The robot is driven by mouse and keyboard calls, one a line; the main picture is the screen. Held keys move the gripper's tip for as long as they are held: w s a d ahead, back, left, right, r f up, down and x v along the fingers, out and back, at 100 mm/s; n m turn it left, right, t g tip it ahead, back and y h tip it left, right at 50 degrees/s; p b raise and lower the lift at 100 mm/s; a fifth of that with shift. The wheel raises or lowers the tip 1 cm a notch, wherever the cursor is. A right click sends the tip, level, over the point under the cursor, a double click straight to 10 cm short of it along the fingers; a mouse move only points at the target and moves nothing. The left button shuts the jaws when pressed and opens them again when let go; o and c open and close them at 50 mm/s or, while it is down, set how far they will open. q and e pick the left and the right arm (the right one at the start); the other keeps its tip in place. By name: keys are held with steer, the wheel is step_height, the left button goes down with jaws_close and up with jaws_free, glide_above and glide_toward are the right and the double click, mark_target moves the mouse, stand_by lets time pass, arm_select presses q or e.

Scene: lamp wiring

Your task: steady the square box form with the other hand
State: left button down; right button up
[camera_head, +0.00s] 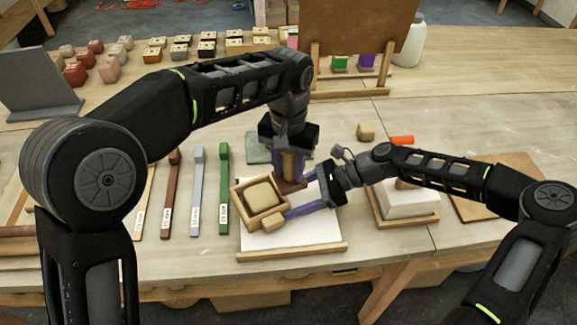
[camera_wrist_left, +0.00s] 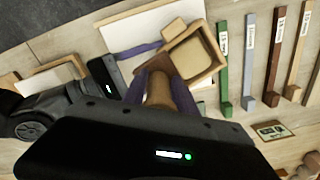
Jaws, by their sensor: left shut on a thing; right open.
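The square box form (camera_head: 240,197) is a wooden frame with a tan block (camera_head: 262,196) inside, resting tilted on a white board (camera_head: 300,236). It also shows in the left wrist view (camera_wrist_left: 217,62). My left gripper (camera_head: 289,160) is shut on an upright wooden cylinder (camera_wrist_left: 158,92) with a dark reddish base (camera_head: 291,187), just behind and right of the form. My right gripper (camera_head: 303,198) is open at the form's right side, its purple fingers pointing left. One finger reaches the form's near right corner; whether it touches is unclear. A small tan block (camera_head: 270,223) sits against the form's near side.
Brown, grey and green strips (camera_head: 224,190) lie left of the board. A second white slab (camera_head: 403,202) stands to the right, with an orange piece (camera_head: 401,140) and a tan lump (camera_head: 366,131) behind. A brown upright panel (camera_head: 355,25) stands at the back.

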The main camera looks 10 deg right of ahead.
jaws_close()
stand_by(0.4)
stand_by(2.9)
steer(key=c, duration=0.7)
jaws_free()
steer(key=shift+c, duration=0.2)
steer(key=v, duration=1.2)
steer(key=shift+f, duration=0.1)
